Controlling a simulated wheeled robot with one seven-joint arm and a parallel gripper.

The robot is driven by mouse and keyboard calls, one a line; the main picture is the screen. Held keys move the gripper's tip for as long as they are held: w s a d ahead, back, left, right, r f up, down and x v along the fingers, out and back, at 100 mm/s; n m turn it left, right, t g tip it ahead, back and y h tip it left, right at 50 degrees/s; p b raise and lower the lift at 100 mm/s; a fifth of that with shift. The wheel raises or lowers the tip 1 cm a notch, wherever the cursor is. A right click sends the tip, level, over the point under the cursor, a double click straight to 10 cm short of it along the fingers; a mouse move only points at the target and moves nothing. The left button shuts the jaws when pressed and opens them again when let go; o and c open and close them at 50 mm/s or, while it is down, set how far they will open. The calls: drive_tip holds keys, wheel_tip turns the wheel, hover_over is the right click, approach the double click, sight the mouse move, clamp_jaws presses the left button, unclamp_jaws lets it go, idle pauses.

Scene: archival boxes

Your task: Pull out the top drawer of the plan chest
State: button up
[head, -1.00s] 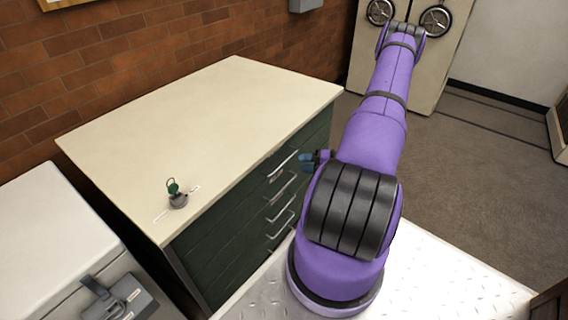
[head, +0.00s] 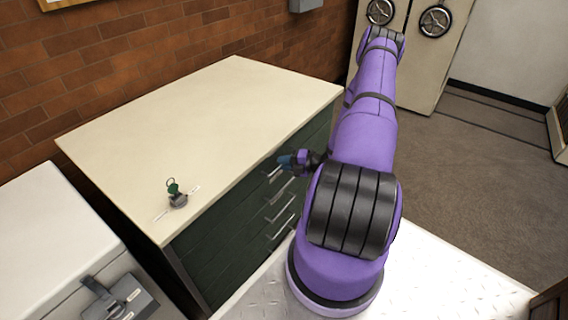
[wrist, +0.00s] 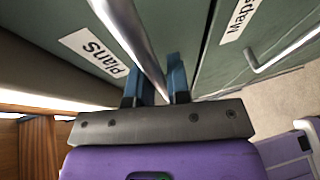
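The plan chest (head: 215,245) has a cream top and dark green drawers with silver bar handles. Its top drawer looks closed.
A second labelled drawer with its handle (wrist: 285,52) is beside the first in the wrist view. A small grey and green object (head: 177,198) stands on the chest top. A white box (head: 50,235) is at the left. Floor (head: 460,150) is clear at the right.

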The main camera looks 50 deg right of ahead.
clamp_jaws()
